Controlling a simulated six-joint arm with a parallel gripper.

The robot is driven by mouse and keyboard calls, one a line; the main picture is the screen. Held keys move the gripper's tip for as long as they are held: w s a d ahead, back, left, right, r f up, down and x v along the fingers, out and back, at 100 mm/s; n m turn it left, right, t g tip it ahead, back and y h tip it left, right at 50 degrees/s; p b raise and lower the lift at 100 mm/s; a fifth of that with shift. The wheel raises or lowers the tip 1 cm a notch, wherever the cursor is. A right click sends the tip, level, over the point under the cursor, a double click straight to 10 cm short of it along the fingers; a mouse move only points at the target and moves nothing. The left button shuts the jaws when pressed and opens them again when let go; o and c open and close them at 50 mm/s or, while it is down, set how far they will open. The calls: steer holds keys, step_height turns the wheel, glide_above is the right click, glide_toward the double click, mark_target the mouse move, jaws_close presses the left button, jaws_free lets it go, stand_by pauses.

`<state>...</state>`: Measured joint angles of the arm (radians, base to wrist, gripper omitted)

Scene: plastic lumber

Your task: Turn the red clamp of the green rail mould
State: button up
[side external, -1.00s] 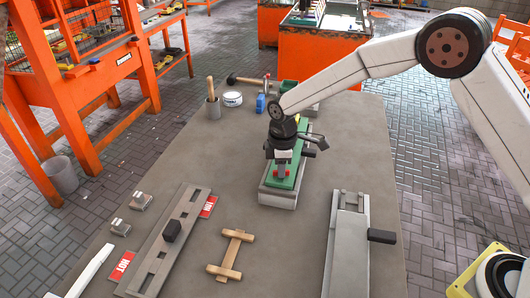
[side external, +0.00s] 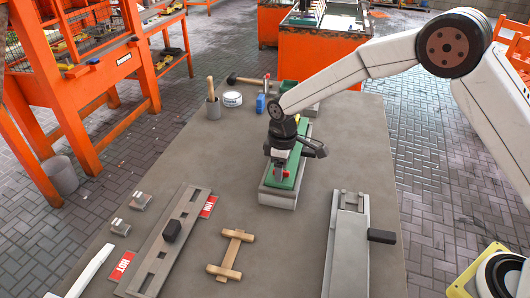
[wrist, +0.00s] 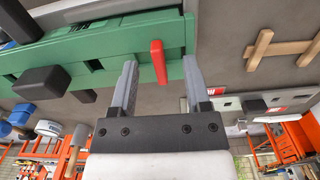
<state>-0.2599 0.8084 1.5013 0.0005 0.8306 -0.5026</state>
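The green rail mould (side external: 299,160) lies on a pale grey block in the middle of the table. It also crosses the upper part of the wrist view (wrist: 110,42). Its red clamp (wrist: 158,62) is a short upright lever at the mould's edge in that view. In the side view, the red clamp (side external: 285,176) shows small beside my fingers. My gripper (wrist: 160,66) is open, its two grey fingers on either side of the clamp, with a visible gap on both sides. In the side view, my gripper (side external: 280,174) hangs over the mould's near end and hides part of it.
A slotted grey rail fixture (side external: 150,262) with red HOT label (side external: 122,266) lies left. A wooden frame (side external: 231,254) lies front centre. A grey channel fixture (side external: 346,250) with black handle (side external: 381,236) is right. A cup (side external: 213,108), tub (side external: 232,99) and blue bottle (side external: 261,103) stand behind.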

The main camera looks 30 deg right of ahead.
steer(key=shift+r, duration=3.5)
steer(key=shift+s+d, duration=0.35)
steer(key=shift+d, duration=0.05)
steer(key=s+d+m+t, duration=0.1)
steer(key=s+d+m, duration=0.3)
steer(key=s, duration=0.7)
steer(key=s+d+m+t, duration=0.1)
steer(key=s+d+m, duration=0.3)
steer(key=s+d, duration=0.4)
steer(key=s, duration=0.2)
steer(key=shift+s+d+f+m+t, duration=0.3)
steer(key=shift+s+f+m, duration=0.05)
steer(key=shift+f+m, duration=0.05)
